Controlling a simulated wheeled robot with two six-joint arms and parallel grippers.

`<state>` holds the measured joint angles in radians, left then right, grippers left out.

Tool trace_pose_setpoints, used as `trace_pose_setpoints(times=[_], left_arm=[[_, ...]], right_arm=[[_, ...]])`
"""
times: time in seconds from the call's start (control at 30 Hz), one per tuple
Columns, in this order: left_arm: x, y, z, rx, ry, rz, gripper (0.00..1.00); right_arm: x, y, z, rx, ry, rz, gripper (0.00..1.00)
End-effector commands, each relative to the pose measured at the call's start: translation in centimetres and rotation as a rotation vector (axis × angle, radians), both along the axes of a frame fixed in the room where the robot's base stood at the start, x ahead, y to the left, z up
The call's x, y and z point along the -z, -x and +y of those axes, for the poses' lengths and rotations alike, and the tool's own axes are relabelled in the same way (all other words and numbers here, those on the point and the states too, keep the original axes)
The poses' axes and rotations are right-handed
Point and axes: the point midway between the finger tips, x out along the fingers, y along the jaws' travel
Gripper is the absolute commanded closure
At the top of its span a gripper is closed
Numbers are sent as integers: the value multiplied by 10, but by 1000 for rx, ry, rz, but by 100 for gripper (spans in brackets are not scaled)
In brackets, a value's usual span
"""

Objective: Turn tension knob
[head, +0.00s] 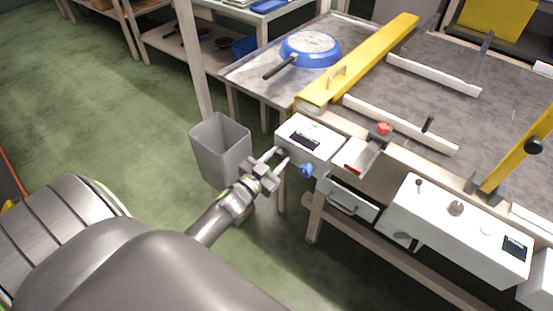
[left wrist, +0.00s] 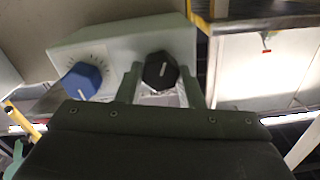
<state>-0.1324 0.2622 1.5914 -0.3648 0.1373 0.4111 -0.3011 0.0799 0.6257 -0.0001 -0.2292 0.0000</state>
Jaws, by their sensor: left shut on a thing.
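A white control box (head: 310,140) with a small dark display stands at the table's near left corner. A blue knob (head: 306,170) sticks out from its front; in the left wrist view the blue knob (left wrist: 83,80) has scale marks around it. Beside it is a black knob (left wrist: 160,71) with a pale pointer line. My left gripper (head: 281,158) is at the front of the box, its fingers on either side of the black knob and shut on it. The black knob is hidden in the head view. I cannot tell from any label which knob sets tension. My right gripper is out of view.
A grey bin (head: 220,150) stands just left of my left gripper. A blue pan (head: 311,48) lies on the table beyond, beside a yellow bar (head: 360,62). A red button (head: 384,128) and a second white panel (head: 460,230) are to the right.

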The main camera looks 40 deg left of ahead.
Motion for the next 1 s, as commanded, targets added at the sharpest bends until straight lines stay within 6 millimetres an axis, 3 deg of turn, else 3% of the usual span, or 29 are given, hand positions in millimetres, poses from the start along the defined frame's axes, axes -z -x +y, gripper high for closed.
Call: trace_pose_setpoints(times=[0.5,1.0], left_arm=[[1,0,0,0,-328,-25,89],[1,0,0,0,-416,-32,89]], right_arm=[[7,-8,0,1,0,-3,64],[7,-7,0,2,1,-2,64]])
